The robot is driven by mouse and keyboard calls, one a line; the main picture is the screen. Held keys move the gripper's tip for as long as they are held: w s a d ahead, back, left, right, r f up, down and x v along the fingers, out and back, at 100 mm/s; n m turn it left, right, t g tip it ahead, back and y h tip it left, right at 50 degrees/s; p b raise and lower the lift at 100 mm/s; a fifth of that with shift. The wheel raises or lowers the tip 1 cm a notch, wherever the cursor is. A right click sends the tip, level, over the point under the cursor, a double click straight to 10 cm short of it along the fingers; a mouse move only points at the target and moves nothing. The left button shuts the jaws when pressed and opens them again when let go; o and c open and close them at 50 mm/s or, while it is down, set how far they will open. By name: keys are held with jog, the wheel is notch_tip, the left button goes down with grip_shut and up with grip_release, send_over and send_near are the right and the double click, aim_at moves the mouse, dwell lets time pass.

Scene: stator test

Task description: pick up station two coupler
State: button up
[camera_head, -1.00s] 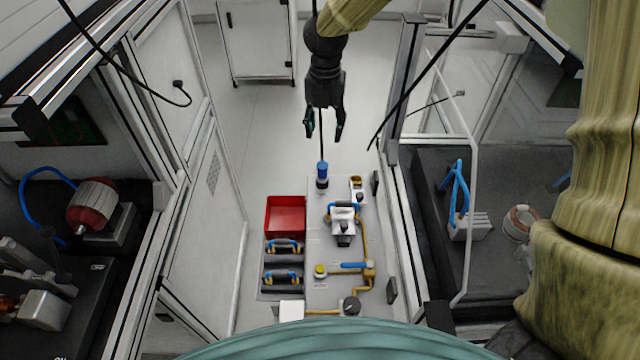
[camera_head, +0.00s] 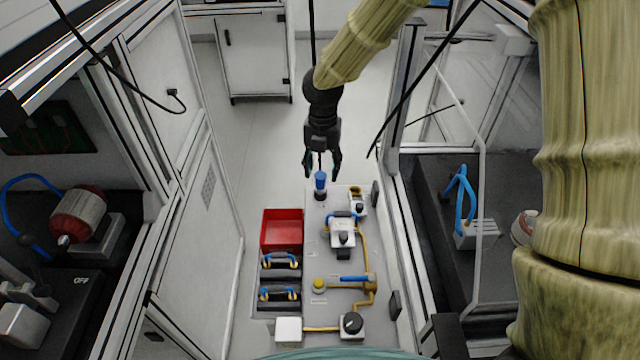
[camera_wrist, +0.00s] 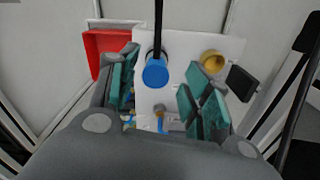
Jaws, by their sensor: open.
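A blue cylindrical coupler (camera_head: 320,180) with a black base stands upright at the far end of the white panel (camera_head: 318,235); a black cable runs up from it. No readable label shows which station it belongs to. My gripper (camera_head: 322,171) is open and points down over it, with the fingertips at about the height of its top. In the wrist view the coupler's blue top (camera_wrist: 155,72) shows between the two teal finger pads, apart from both. Its lower part is partly hidden in that view.
A red bin (camera_head: 282,229) and dark trays with blue-handled parts (camera_head: 280,294) line the panel's left side. A white block fitting (camera_head: 342,234), yellow pipework (camera_head: 366,258) and a yellow button (camera_head: 319,285) sit nearer me. Walled stations flank both sides.

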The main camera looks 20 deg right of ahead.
aim_at(321, 175)
jog(key=f, duration=0.3)
jog(key=shift+s+a+f, duration=0.2)
jog(key=shift+a+f, duration=0.05)
jog(key=shift+a, duration=0.05)
jog(key=shift+f, duration=0.7)
grip_shut()
